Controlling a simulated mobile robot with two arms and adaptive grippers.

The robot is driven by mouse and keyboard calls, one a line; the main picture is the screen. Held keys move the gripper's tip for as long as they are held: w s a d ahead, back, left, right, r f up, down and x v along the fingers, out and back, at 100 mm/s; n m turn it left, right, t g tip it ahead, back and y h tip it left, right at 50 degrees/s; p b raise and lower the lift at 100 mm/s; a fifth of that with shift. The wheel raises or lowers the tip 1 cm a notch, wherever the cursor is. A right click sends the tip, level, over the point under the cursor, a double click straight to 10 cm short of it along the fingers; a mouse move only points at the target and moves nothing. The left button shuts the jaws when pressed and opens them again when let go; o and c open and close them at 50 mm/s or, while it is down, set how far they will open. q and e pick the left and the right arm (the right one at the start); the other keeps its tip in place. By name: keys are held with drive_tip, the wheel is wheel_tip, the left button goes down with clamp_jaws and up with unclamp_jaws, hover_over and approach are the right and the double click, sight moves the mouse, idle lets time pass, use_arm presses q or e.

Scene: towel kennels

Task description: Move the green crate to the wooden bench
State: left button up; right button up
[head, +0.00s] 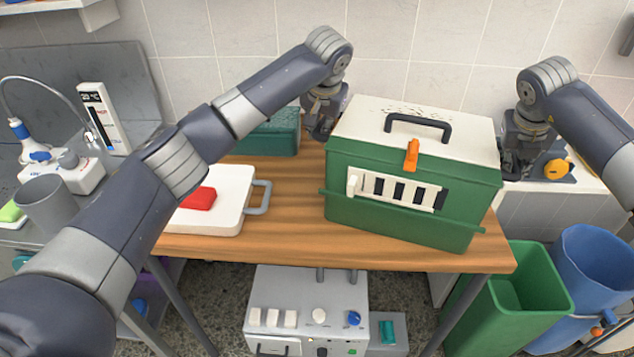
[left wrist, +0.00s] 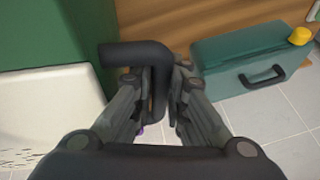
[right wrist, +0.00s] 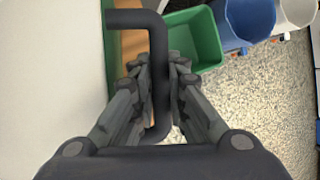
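The green crate (head: 400,222) has a white lid with a black top handle, an orange latch and a barred front window. It is upright over the wooden bench (head: 285,232), turned slightly, its lower right front corner close to the front edge. I cannot tell whether its base touches the top. My left gripper (head: 322,132) is at its left end, shut on a black side handle (left wrist: 118,54). My right gripper (head: 511,170) is at its right end, shut on the other side handle (right wrist: 128,18). The fingertips are partly hidden in the head view.
A white board-like case (head: 225,212) with a red piece lies left on the bench, and a teal box (head: 270,138) stands behind it. A steel sink counter is at far left. A green bin (head: 520,280) and blue barrel (head: 592,265) stand right. A grey machine (head: 305,285) sits below.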

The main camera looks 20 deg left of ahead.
use_arm(q)
drive_tip(key=o, duration=0.4)
use_arm(e)
drive_tip(key=o, duration=0.4)
use_arm(q)
drive_tip(key=shift+o, duration=0.2)
drive_tip(key=shift+s+r, duration=0.1)
use_arm(e)
drive_tip(key=shift+o, duration=0.2)
drive_tip(key=shift+s, duration=0.1)
use_arm(q)
drive_tip(key=shift+d+r, duration=0.1)
use_arm(e)
drive_tip(key=shift+r, duration=0.2)
